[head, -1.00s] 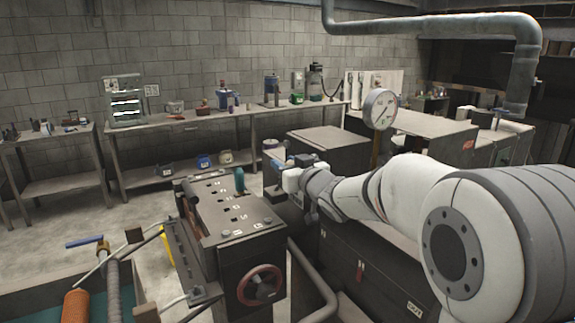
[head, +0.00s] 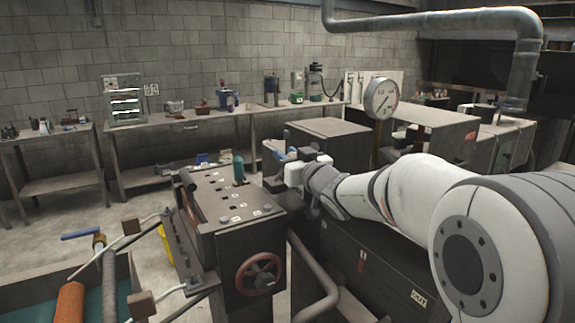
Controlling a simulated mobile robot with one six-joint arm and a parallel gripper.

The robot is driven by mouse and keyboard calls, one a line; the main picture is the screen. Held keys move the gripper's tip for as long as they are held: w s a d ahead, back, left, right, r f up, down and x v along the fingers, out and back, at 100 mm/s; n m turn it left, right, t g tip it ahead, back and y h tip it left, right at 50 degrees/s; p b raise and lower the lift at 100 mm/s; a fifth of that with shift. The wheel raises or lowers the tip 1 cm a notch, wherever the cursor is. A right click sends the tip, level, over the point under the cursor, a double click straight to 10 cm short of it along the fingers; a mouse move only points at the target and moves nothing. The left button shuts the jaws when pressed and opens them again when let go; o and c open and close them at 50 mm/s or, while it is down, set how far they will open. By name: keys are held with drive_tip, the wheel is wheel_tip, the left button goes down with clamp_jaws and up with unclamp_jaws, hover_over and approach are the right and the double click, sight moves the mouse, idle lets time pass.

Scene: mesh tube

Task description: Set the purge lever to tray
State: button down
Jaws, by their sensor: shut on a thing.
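My gripper (head: 290,156) is near the middle of the head view, just right of the dark slotted machine top. It is small and partly hidden by its own wrist. It is shut on a small blue piece, mostly hidden; I cannot tell whether this is the purge lever. A teal upright handle (head: 238,168) stands at the far edge of the machine (head: 228,205), left of my gripper and apart from it. No lever marked purge or tray can be read. A blue valve lever (head: 80,235) shows at lower left, far from my gripper.
A red-rimmed handwheel (head: 260,274) is on the machine's front. A bent pipe rail (head: 318,285) runs beside it, under my arm. A round gauge (head: 381,98) stands behind my arm. A long bench (head: 200,122) lines the back wall, with open floor before it.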

drive_tip(key=shift+s+d+f+t+y+b, duration=0.4)
drive_tip(key=shift+f+t+b, duration=0.25)
drive_tip(key=shift+b, duration=2.1)
drive_tip(key=shift+s+d+f+t+y+b, duration=0.3)
drive_tip(key=shift+s+f+t+y+b, duration=0.35)
drive_tip(key=shift+b, duration=2.1)
drive_tip(key=shift+f+b, duration=0.1)
drive_tip(key=shift+b, duration=0.55)
drive_tip(key=c, duration=1.1)
unclamp_jaws()
drive_tip(key=shift+d, duration=0.1)
drive_tip(key=v, duration=0.7)
drive_tip(key=shift+s+d+f+b, duration=0.15)
drive_tip(key=shift+s+d+b, duration=0.05)
drive_tip(key=shift+s+b, duration=0.2)
